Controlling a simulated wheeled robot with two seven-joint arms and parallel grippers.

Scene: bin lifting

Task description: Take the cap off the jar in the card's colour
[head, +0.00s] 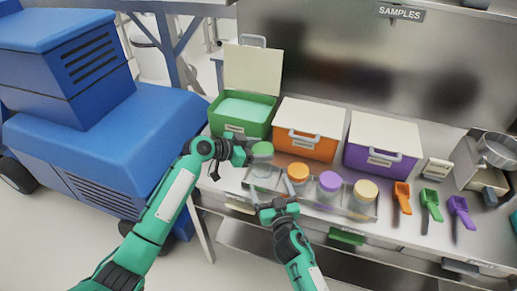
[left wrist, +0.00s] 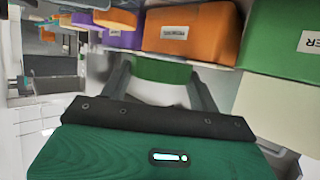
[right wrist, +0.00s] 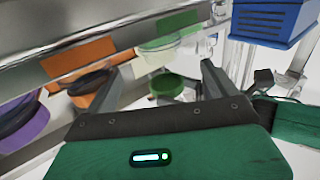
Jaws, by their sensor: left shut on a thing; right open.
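A jar with a green cap (head: 262,149) stands at the left end of a clear rack (head: 316,206). Jars with an orange cap (head: 298,171), a purple cap (head: 329,181) and a cream cap (head: 366,190) stand to its right. A green card-like panel (head: 347,236) is on the counter's front. My left gripper (head: 250,153) is shut on the green cap, which shows between its fingers in the left wrist view (left wrist: 162,70). My right gripper (head: 272,190) is open, in front of the green and orange jars. The green cap also shows beyond its fingers (right wrist: 168,84).
Behind the rack stand an open green bin (head: 240,128), a closed orange bin (head: 305,148) and a closed purple bin (head: 376,158). Orange (head: 402,196), green (head: 431,203) and purple scoops (head: 460,210) lie at the right. A blue machine (head: 110,135) stands left of the counter.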

